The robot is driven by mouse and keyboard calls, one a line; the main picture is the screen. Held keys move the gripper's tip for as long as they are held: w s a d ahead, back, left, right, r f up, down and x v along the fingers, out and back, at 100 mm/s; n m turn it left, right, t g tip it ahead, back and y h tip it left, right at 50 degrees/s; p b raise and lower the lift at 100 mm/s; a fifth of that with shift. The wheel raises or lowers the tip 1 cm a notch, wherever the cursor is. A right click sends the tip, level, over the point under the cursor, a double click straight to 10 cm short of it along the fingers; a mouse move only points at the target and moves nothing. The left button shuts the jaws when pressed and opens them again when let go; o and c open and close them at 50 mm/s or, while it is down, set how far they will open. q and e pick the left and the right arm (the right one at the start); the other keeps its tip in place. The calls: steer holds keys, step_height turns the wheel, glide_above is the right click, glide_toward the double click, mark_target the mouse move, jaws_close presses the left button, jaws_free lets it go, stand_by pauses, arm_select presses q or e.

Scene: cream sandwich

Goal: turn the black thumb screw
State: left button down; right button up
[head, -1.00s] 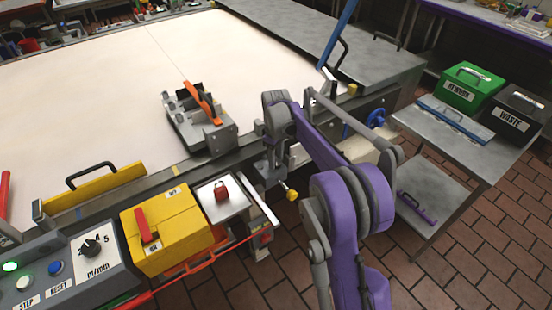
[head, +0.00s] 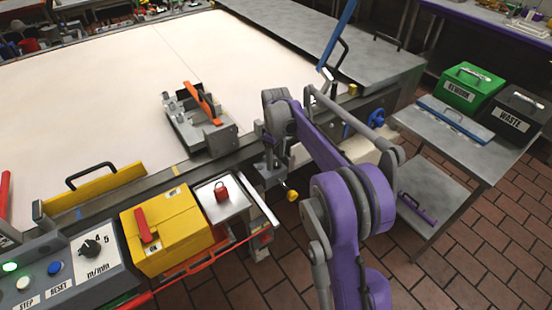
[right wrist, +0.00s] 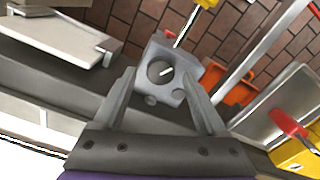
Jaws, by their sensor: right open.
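My right gripper (head: 270,165) is at the near rail of the white belt, largely hidden behind my own purple arm in the head view. In the right wrist view its two grey fingers (right wrist: 158,76) are apart, on either side of a grey block (right wrist: 185,70) with a round hole. I cannot tell whether the fingers touch the block. A shaft with a yellow knob (right wrist: 206,3) rises past the block; the yellow knob (head: 292,195) also shows in the head view. I cannot make out a black thumb screw in either view. My left gripper is not in view.
A grey fixture with an orange bar (head: 203,105) stands on the belt's near edge. A cart with green and black boxes stands right.

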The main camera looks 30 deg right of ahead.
mark_target(276, 162)
step_height(276, 162, up, 10)
steer(key=shift+p, duration=0.35)
steer(key=shift+r, duration=0.1)
